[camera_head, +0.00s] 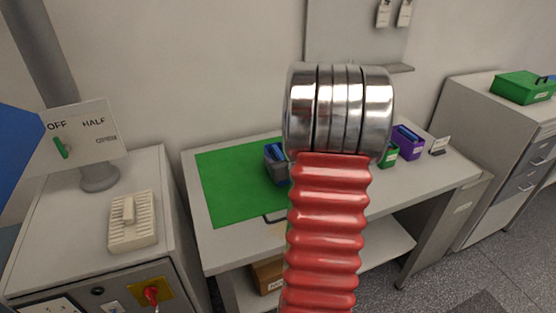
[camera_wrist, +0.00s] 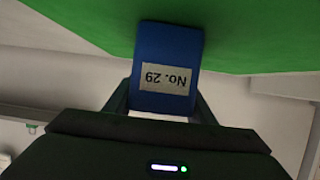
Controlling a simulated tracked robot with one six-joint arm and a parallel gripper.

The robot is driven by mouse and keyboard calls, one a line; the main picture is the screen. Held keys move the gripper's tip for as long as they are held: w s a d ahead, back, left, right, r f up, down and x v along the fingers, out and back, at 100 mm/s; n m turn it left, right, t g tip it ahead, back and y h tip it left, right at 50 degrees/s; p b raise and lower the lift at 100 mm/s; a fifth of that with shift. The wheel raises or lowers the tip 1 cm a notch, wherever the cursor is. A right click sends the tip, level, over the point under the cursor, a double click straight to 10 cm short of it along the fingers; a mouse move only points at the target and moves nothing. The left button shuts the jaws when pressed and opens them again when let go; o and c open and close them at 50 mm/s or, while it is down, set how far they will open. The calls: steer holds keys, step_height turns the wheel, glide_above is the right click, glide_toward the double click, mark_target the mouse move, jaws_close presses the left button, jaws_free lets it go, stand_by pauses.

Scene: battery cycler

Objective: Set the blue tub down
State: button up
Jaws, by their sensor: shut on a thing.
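The blue tub (camera_wrist: 165,50) shows in the wrist view with a pale label reading "No. 29", upside down in the picture. My gripper (camera_wrist: 163,98) is shut on it, one dark finger at each side. In the head view, a dark blue tub (camera_head: 272,170) with a brighter blue top shows at the right part of the green mat (camera_head: 228,185), partly behind my red arm. My gripper is hidden there.
A green tub (camera_head: 391,154), a purple tub (camera_head: 408,148) and a small sign (camera_head: 440,145) stand at the table's right. A cabinet (camera_head: 60,240) with a pale ribbed block (camera_head: 132,225) is at left. A green box (camera_head: 523,88) sits on the right cabinet. The mat's left part is clear.

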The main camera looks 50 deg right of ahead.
steer(key=o, duration=1.3)
steer(key=shift+f, duration=0.1)
steer(key=shift+s+a+r, duration=0.2)
steer(key=shift+s+r, duration=0.15)
steer(key=shift+s, duration=0.1)
steer(key=v, duration=1.1)
